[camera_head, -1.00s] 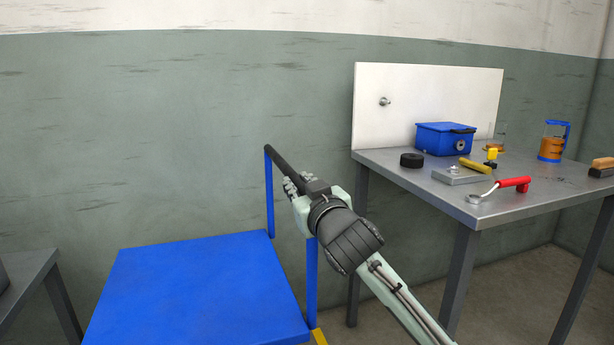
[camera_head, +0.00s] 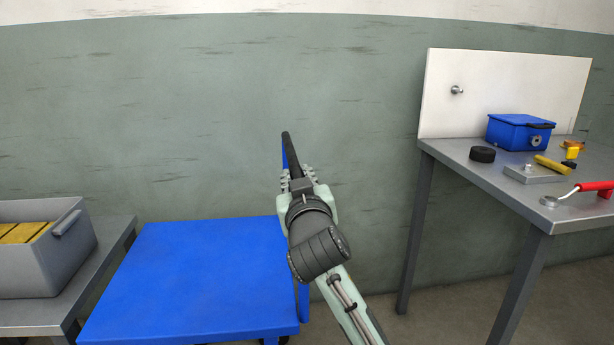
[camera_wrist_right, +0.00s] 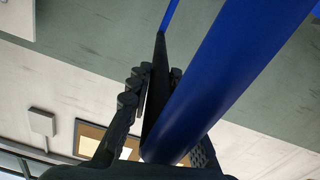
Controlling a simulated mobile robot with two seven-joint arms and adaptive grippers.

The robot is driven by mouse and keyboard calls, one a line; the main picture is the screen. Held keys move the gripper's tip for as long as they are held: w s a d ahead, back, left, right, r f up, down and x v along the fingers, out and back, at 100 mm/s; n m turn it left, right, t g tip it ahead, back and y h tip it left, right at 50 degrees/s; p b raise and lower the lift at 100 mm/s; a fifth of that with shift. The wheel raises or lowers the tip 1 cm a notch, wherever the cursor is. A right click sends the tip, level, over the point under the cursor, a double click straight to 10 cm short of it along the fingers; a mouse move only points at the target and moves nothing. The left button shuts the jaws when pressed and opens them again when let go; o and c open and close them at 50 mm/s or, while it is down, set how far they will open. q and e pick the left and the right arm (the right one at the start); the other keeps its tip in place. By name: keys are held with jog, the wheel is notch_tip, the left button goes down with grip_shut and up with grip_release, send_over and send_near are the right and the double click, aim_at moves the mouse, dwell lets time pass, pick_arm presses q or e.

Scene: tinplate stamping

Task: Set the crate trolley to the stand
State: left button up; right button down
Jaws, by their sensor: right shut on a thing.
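The crate trolley has a flat blue deck (camera_head: 200,275), which is bare, and a black handle bar (camera_head: 289,152) on blue uprights at its right side. My right gripper (camera_head: 297,180) is shut on the handle bar. In the right wrist view the black bar (camera_wrist_right: 158,85) runs between the fingers of the right gripper (camera_wrist_right: 155,95), with a blue upright (camera_wrist_right: 235,70) close by. A grey metal stand (camera_head: 115,245) is at the left, close beside the deck; I cannot tell whether they touch. My left gripper is not in view.
A grey crate (camera_head: 65,255) with yellow contents sits on the stand. At the right, a workbench (camera_head: 465,165) holds a blue box (camera_head: 520,132), a black round piece (camera_head: 482,154) and a red-handled tool (camera_head: 590,188). A green-grey wall (camera_head: 200,120) is behind.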

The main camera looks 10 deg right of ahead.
jog(key=shift+a, duration=0.35)
jog(key=c, duration=1.4)
grip_release()
jog(key=shift+a, duration=0.1)
jog(key=shift+o, duration=0.2)
jog(key=shift+s, duration=0.1)
jog(key=shift+s, duration=0.25)
jog(key=s, duration=1.1)
jog(key=shift+s+d, duration=0.2)
jog(key=shift+d, duration=0.15)
